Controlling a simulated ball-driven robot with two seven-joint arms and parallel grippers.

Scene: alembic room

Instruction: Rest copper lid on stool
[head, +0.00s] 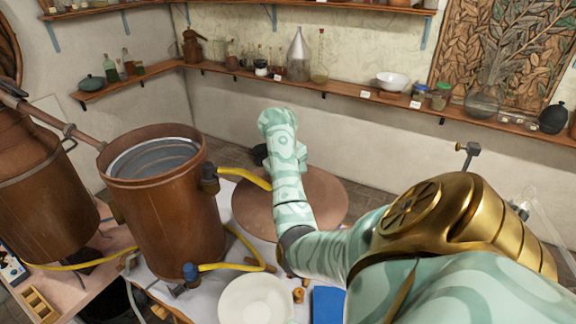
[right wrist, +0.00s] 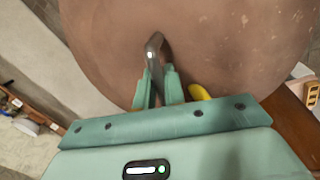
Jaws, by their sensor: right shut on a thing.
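The copper lid (head: 325,205) is a broad, round copper-brown disc behind the white bowl, right of the copper vat. It also fills much of the right wrist view (right wrist: 235,45). My right gripper (right wrist: 159,78) is shut on the lid's dark bent handle (right wrist: 154,48). In the head view my right arm crosses in front of the lid and hides part of it. I cannot tell whether the lid touches anything beneath it. No stool can be made out. My left gripper is not in view.
An open copper vat (head: 165,210) with yellow hoses (head: 245,178) stands close left of the lid, beside a copper still (head: 40,185). A white bowl (head: 257,300) and a blue object (head: 328,303) lie in front. Laden shelves (head: 350,90) line the back walls.

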